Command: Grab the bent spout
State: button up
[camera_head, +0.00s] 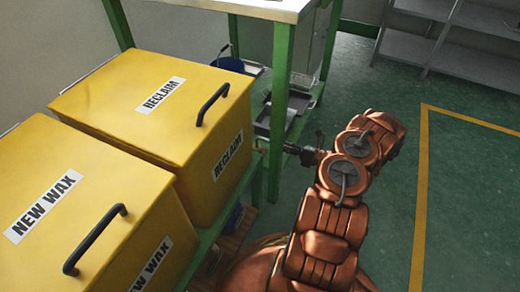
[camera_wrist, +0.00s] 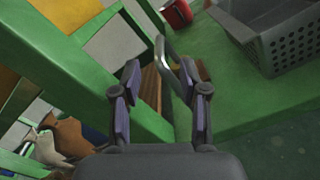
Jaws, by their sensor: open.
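A thin grey bent metal piece (camera_wrist: 163,54), which looks like the bent spout, shows in the wrist view. It runs down beside the right fingertip, and its lower end lies between the fingers as seen from the wrist. I cannot tell its exact depth or whether a finger touches it. My gripper (camera_wrist: 161,70) is open, with its two fingers spread toward the metal piece. In the head view my gripper (camera_head: 291,150) is small and dark, beside a green table leg. I cannot make out the spout there.
Two yellow bins, RECLAIM (camera_head: 120,92) and NEW WAX (camera_head: 110,190), stand left of my arm. A green post (camera_wrist: 95,75) is close left of the fingers. A grey perforated basket (camera_wrist: 285,50) and a red container (camera_wrist: 178,13) are farther off. Open floor (camera_head: 470,190) lies right.

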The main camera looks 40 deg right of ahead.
aim_at(258, 138)
jog(key=b+x, duration=0.1)
jog(key=x, duration=0.1)
jog(key=b+x, duration=0.1)
jog(key=x, duration=0.1)
jog(key=b+x, duration=0.1)
jog(key=x, duration=0.1)
jog(key=shift+f, duration=0.25)
jog(key=shift+w+a+r, duration=0.15)
jog(key=shift+w+a, duration=0.2)
jog(key=shift+w, duration=0.25)
jog(key=shift+c, duration=0.2)
grip_shut()
